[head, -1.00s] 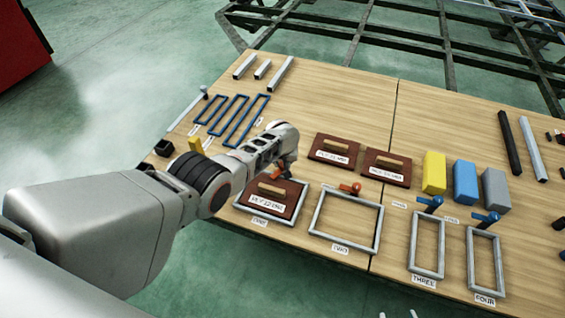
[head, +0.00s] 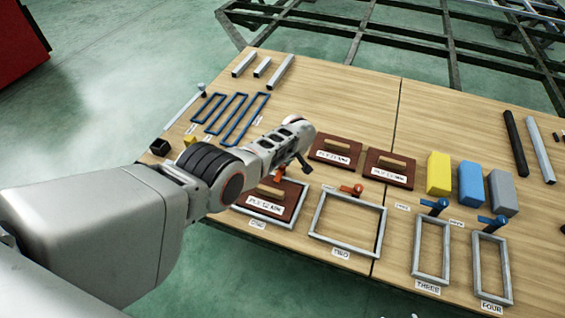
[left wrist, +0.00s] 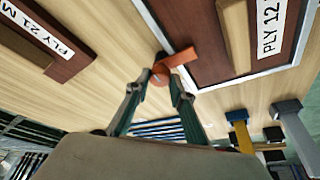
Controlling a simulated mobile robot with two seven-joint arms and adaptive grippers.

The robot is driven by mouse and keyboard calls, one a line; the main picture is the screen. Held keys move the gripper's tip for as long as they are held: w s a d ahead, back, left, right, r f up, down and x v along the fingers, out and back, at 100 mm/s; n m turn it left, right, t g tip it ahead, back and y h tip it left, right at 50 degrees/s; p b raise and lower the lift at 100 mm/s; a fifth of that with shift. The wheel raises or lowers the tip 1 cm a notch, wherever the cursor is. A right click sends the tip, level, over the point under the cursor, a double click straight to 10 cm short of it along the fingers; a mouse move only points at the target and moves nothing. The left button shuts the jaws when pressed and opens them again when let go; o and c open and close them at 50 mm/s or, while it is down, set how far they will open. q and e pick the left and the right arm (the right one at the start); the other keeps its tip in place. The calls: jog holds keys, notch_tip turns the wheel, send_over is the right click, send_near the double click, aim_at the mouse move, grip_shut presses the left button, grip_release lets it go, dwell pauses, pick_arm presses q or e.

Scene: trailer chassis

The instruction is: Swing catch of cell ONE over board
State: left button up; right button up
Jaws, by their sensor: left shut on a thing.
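The brown board PLY 12 MM (head: 262,207) lies inside the grey frame of cell ONE (head: 238,209), and shows in the left wrist view (left wrist: 215,50). The orange catch of cell ONE (head: 278,178) is at the frame's far corner. In the left wrist view the catch (left wrist: 181,57) has a round pivot, and its arm crosses the frame corner, its tip overlapping the board's corner. My left gripper (head: 303,165) is above that corner; in the left wrist view its fingers (left wrist: 157,86) are shut on the catch near the pivot. My right gripper is not in view.
Frame TWO (head: 380,232) stands empty beside cell ONE, with its own orange catch (head: 351,189). Two brown boards (head: 388,167) lie behind. Yellow, blue and grey blocks (head: 471,184) stand to the right. Blue frames (head: 240,120) lie behind the arm.

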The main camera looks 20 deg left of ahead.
pick_arm(q)
jog(key=shift+s+f, duration=0.2)
jog(key=shift+f, duration=0.05)
jog(key=o, duration=1.1)
jog(key=shift+w, duration=0.1)
jog(key=shift+r, duration=0.15)
jog(key=shift+d, duration=0.15)
jog(key=shift+d+r, duration=0.25)
jog(key=shift+r, duration=0.3)
jog(key=shift+s+r, duration=0.25)
jog(key=shift+r, duration=0.2)
jog(key=v, duration=0.5)
jog(key=shift+s+r, duration=0.1)
